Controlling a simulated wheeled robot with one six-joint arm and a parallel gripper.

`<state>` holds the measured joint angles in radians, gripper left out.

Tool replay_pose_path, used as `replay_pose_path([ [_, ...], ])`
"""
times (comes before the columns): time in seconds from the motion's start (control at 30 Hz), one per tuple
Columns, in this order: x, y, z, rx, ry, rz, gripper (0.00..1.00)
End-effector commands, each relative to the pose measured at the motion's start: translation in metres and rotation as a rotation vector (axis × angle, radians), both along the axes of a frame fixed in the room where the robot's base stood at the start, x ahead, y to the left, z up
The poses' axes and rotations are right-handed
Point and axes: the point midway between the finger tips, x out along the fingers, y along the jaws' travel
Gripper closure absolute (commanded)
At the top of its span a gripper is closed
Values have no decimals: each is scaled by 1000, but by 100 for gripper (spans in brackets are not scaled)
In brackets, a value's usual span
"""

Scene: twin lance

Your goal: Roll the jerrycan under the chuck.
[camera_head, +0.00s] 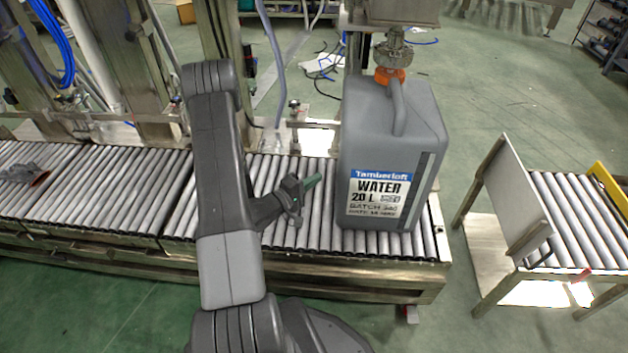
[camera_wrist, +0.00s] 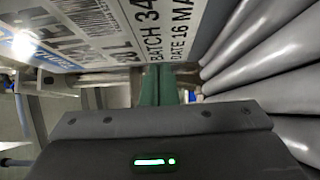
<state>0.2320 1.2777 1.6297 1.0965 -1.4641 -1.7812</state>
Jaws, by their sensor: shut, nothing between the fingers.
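The jerrycan (camera_head: 408,120) is grey, with a white and blue "WATER 20 L" label and an orange cap (camera_head: 390,75). It stands upright on the rollers at the right end of the conveyor. The metal chuck (camera_head: 394,50) hangs directly above the cap; I cannot tell whether they touch. My gripper (camera_head: 314,181), with green fingertips, is shut and empty, to the left of the jerrycan and low beside it. In the wrist view the shut fingertips (camera_wrist: 159,86) point at the labelled jerrycan wall (camera_wrist: 110,30), close to it; contact cannot be told.
The roller conveyor (camera_head: 110,200) runs left from the jerrycan, with a small grey item (camera_head: 22,173) far left. A separate roller stand with an upright plate (camera_head: 517,200) is at right, across a floor gap. Machine frames and a hanging hose stand behind the conveyor.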

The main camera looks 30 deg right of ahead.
Motion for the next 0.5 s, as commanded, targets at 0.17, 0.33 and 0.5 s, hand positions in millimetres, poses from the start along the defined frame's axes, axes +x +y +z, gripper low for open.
replay_pose_path([
  [0.17,-2,9,0,1,1,1,100],
  [0.33,-3,15,0,0,1,1,100],
  [0.5,-5,22,0,1,1,1,100],
])
